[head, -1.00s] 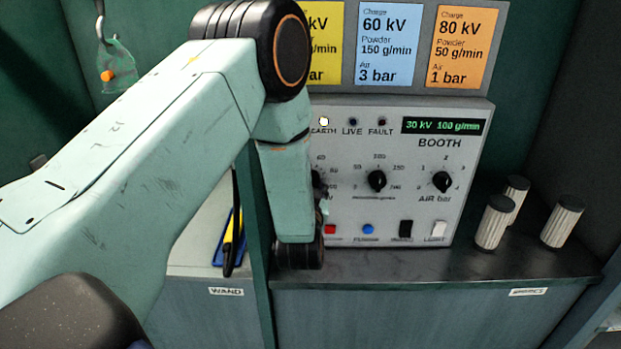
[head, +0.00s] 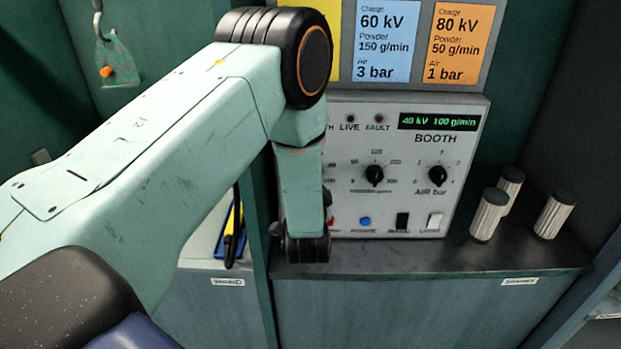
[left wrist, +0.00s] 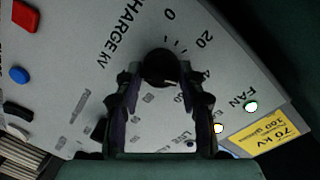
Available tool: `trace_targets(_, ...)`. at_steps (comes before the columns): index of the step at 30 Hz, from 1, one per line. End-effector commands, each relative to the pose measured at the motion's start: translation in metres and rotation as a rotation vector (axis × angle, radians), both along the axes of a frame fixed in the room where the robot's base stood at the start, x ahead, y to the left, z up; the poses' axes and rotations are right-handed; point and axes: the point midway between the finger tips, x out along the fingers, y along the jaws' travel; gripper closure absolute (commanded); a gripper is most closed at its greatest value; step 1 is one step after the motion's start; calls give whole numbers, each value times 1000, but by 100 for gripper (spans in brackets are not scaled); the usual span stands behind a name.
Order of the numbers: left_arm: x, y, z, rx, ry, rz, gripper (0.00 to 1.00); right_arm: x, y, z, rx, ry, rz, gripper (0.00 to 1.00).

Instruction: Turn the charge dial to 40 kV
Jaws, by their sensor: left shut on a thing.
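The charge dial (left wrist: 160,66) is a round black knob on the grey booth panel (head: 460,165), beside the "CHARGE kV" lettering. In the left wrist view, the fingers of my left gripper (left wrist: 160,82) are shut on it from both sides. Scale marks 0 and 20 show beyond the dial; part of the scale is hidden by the fingers. In the head view, my left arm covers the dial and the fingers. The green display (head: 438,122) reads 40 kV 100 g/min. My right gripper is in neither view.
The powder dial (head: 374,175) and the air dial (head: 438,174) sit to the right on the panel, above a blue button (head: 364,221) and switches. White ribbed cylinders (head: 488,216) stand right of the booth. Setting cards (head: 383,45) hang above.

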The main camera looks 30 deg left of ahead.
Motion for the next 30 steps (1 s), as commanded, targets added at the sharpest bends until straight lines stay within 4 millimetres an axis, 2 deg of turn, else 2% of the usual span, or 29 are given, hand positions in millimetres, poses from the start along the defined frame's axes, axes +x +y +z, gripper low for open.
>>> trace_targets(1, -4, 2, -6, -1, 19, 7, 93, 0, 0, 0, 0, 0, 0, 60)
trace_targets(12, -5, 2, -6, 0, 20, 8, 93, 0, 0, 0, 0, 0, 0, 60)
trace_targets(13, -5, 2, -6, 0, 20, 8, 60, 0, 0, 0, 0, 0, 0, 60)
trace_targets(15, -4, 2, -6, 1, 19, 8, 54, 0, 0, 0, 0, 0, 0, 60)
trace_targets(21, -2, 1, -3, 2, 11, 4, 39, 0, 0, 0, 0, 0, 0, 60)
trace_targets(30, -2, 0, -1, 4, 6, 2, 39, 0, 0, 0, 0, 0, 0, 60)
